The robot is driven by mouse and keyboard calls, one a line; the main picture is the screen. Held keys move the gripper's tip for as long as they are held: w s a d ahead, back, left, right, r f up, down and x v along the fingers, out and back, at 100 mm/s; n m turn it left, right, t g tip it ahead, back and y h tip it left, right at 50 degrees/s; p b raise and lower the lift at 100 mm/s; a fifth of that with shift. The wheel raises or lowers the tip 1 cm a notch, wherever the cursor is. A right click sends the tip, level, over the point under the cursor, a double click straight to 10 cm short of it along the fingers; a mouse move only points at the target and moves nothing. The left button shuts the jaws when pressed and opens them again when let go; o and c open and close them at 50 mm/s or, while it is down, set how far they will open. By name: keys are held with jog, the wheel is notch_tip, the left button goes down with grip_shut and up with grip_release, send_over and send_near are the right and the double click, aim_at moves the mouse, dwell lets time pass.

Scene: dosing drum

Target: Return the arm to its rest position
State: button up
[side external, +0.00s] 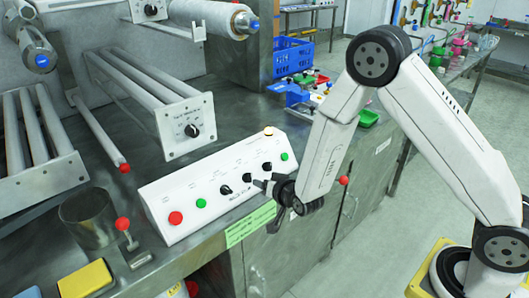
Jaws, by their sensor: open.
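My gripper (262,184) is at the front of the white control panel (195,182), close to its right-hand black knobs. In this view I cannot tell whether it touches a knob. Its dark fingers are small here, stand open, and nothing shows between them. My white arm comes in from the right, bent high at the elbow. The panel carries a red button (175,217), green buttons and several black knobs. Part of the panel's lower right is hidden behind my gripper.
A steel cup (90,222), a red-knobbed lever (123,226) and a yellow block (86,279) stand left of the panel. Metal rollers (150,85) rise behind it. A blue crate (292,57) sits farther back. Open floor (375,235) lies right of the bench.

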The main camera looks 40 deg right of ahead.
jog(key=s+d+r+n+g+y, duration=0.1)
jog(key=s+r+n+g, duration=0.2)
jog(key=s, duration=0.7)
jog(key=s+d+r+n+g, duration=0.2)
jog(key=s+g, duration=0.5)
jog(key=s, duration=0.4)
notch_tip(320, 180, up, 3)
jog(key=shift+f+n+g+y, duration=0.2)
jog(key=shift+n+g+y, duration=0.15)
jog(key=shift+n, duration=0.55)
jog(key=shift+w, duration=0.15)
